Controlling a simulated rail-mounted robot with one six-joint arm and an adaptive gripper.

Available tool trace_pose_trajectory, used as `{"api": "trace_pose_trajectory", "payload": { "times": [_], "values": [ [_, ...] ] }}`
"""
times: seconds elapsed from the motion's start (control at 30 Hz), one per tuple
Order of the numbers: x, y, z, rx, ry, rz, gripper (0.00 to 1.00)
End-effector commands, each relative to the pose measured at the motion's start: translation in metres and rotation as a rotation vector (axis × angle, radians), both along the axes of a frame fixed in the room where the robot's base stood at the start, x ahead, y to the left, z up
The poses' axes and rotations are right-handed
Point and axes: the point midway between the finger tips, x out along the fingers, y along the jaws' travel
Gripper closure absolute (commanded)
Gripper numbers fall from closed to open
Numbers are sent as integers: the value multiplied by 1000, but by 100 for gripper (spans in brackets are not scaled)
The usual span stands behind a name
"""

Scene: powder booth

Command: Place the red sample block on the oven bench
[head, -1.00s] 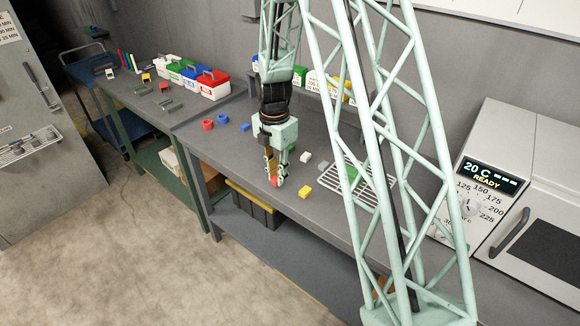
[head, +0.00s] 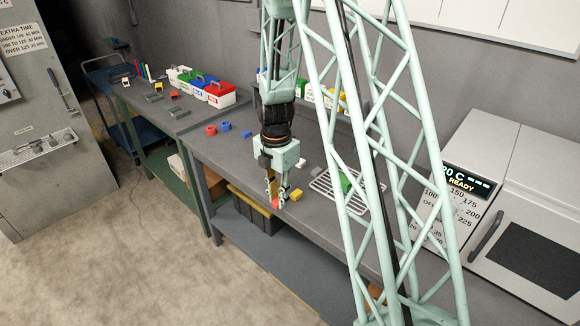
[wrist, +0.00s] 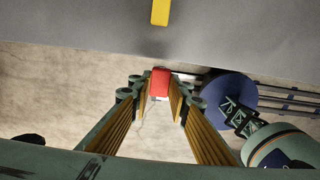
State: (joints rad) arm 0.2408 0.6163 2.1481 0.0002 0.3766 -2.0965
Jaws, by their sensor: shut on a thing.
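The red sample block (head: 276,203) is held between the fingertips of my gripper (head: 275,198). In the wrist view the red block (wrist: 160,82) sits between the two fingers (wrist: 160,92), with pale floor behind it. My gripper points down at the front edge of the long grey bench (head: 325,222), which runs right toward the oven (head: 465,190). The block looks just outside that edge, raised, not resting on the bench. A yellow block (head: 296,195) lies on the bench close to the right of my gripper; it also shows in the wrist view (wrist: 160,12).
A wire rack (head: 326,184) with a green block (head: 346,183) lies to the right on the bench. Coloured boxes (head: 220,95) stand at the back left.

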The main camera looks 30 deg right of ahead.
Motion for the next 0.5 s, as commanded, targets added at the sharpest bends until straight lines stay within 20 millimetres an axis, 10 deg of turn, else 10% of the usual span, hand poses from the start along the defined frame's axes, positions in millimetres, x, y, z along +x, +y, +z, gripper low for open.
{"api": "trace_pose_trajectory", "payload": {
  "times": [0.5],
  "values": [
    [35,-19,-4,0,0,0,94]
  ]
}}
